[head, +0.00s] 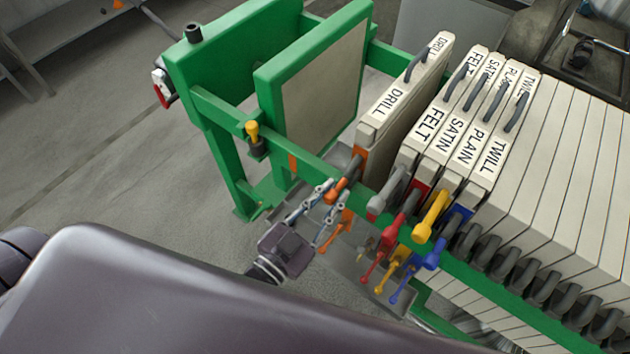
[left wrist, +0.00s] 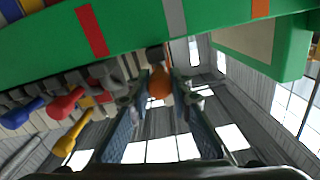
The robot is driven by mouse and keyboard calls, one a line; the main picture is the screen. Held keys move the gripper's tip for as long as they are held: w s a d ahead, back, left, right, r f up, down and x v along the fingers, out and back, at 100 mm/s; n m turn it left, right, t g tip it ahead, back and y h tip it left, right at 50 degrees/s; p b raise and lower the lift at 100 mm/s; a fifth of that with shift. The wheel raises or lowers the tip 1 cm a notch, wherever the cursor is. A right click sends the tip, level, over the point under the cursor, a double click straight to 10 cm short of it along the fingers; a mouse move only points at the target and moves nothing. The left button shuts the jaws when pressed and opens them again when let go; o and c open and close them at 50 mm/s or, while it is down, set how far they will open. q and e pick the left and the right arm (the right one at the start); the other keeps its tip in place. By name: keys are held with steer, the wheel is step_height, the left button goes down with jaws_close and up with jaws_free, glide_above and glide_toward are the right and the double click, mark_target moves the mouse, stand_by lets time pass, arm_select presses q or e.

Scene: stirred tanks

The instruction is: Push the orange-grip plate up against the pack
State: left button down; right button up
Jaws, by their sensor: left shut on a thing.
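The orange-grip plate (head: 398,103), a cream plate marked DRILL, hangs upright on the green rails. A narrow gap separates it from the pack (head: 570,160), whose nearest plate is marked FELT. My left gripper (head: 337,193) is shut on the plate's orange grip (head: 350,172) at the near rail. In the left wrist view the orange grip (left wrist: 158,82) sits between the two fingers of my left gripper (left wrist: 160,92). The fingers partly hide the grip in the head view. My right gripper is not in view.
A green end plate with a pale face (head: 322,95) stands left of the DRILL plate, with open space between. Grey, red, yellow (head: 433,212) and blue grips stick out along the near rail (head: 300,155). Coloured taps hang below them over a metal trough (head: 360,275).

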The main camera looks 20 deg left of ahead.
arm_select(q)
steer(key=shift+s+d, duration=0.3)
steer(key=shift+d, duration=0.5)
steer(key=shift+s+d, duration=0.3)
steer(key=shift+d, duration=0.55)
steer(key=shift+s+d, duration=0.3)
steer(key=shift+d, duration=0.5)
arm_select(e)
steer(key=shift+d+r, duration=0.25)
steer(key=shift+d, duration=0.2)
arm_select(q)
steer(key=shift+f, duration=0.1)
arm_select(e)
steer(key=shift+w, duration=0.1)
arm_select(q)
steer(key=c, duration=2.1)
jaws_free()
steer(key=o, duration=0.4)
steer(key=shift+d, duration=0.15)
steer(key=shift+c, duration=0.2)
steer(key=v, duration=1.2)
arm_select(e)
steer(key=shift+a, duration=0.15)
